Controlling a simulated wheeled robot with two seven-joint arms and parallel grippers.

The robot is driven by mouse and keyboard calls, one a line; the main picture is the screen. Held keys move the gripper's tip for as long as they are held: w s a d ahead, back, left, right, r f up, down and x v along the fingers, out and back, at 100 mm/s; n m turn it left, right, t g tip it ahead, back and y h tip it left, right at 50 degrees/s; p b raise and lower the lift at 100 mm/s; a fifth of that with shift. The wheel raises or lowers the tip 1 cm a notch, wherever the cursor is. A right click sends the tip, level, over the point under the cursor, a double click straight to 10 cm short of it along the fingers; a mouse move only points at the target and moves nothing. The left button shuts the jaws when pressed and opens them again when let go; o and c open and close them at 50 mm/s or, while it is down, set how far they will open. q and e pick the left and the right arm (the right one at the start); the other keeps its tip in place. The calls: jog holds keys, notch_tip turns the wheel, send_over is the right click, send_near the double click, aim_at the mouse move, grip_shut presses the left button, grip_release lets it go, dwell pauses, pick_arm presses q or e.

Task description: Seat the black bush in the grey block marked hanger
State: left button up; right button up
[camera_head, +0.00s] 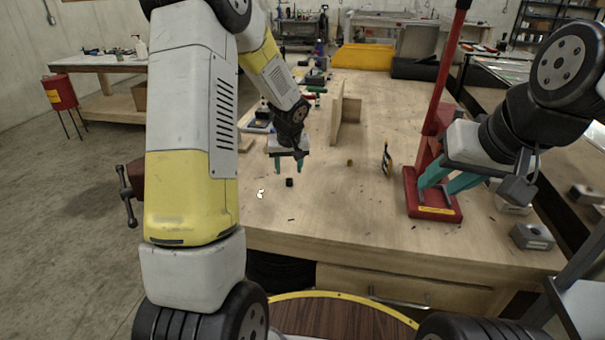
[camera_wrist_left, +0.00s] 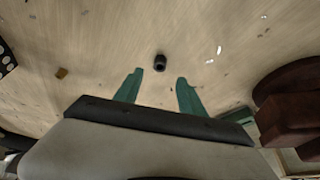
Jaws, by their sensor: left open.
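The black bush (camera_head: 289,182) is a small dark cylinder on the wooden bench; it also shows in the left wrist view (camera_wrist_left: 160,63). My left gripper (camera_head: 288,168) is open above it, green fingers pointing down. In the left wrist view the bush lies just beyond the gap between the left fingertips (camera_wrist_left: 159,77), not held. Grey blocks stand at the right end of the bench: a front one with a hole (camera_head: 532,237) and another behind it (camera_head: 511,207). I cannot read which is marked hanger. My right gripper (camera_head: 438,189) is open near the red stand, with nothing seen between its fingers.
A red stand (camera_head: 433,200) with a tall post rises at the right. A small brass piece (camera_head: 349,162), a dark upright piece (camera_head: 386,160) and a wooden upright board (camera_head: 337,112) stand mid-bench. A red-brown vise (camera_wrist_left: 290,105) is at the bench's left edge. The front middle is mostly clear.

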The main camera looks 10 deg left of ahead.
aim_at(289, 180)
pick_arm(q)
jog(key=x, duration=0.5)
jog(key=shift+d+f, duration=0.1)
jog(key=shift+f, duration=0.35)
grip_shut()
